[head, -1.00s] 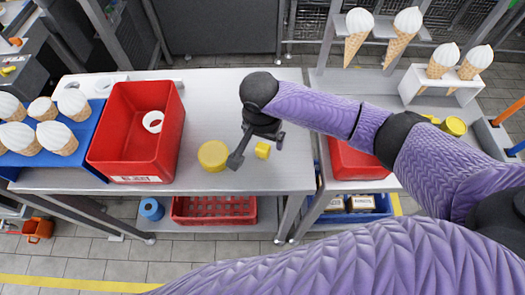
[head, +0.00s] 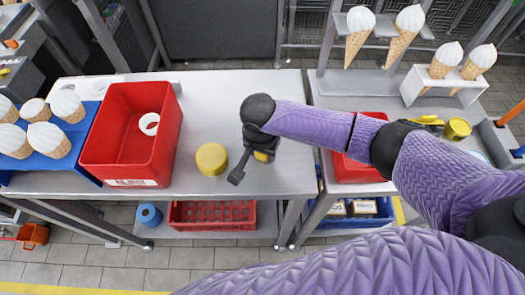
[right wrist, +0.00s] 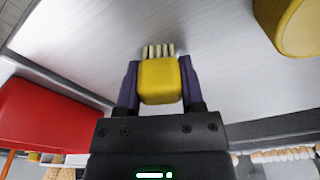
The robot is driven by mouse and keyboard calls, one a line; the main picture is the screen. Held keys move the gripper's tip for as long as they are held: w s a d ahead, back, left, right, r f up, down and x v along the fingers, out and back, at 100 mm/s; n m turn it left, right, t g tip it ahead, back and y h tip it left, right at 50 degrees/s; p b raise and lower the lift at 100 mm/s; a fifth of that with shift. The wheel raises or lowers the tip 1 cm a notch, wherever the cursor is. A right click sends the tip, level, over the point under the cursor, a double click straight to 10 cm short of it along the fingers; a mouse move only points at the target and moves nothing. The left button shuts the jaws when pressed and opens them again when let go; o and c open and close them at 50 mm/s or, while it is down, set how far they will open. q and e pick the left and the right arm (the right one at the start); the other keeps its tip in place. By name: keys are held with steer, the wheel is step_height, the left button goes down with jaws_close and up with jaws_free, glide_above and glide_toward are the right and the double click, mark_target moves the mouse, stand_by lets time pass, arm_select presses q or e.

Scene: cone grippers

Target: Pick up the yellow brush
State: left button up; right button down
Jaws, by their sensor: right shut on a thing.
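The yellow brush (right wrist: 159,82) has a blocky yellow body and a row of pale bristles at its far end. In the right wrist view it sits between the two fingers of my right gripper (right wrist: 159,85), which touch its sides. In the head view the brush (head: 263,157) is mostly hidden under my right gripper (head: 252,166), over the grey table. I cannot tell whether the brush touches the table. My left gripper is not in view.
A yellow round tub (head: 211,160) stands just left of my right gripper. A red bin (head: 125,155) with a white ring in it is further left, beside a blue rack (head: 62,165) of ice cream cones. The table (head: 225,110) is clear behind the tub.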

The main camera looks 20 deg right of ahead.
step_height(320, 180, up, 9)
steer(key=p, duration=0.3)
steer(key=shift+r+p, duration=0.2)
steer(key=shift+p, duration=0.2)
steer(key=shift+r, duration=0.35)
steer(key=c, duration=0.7)
jaws_free()
steer(key=c, duration=0.6)
steer(key=shift+c, duration=0.2)
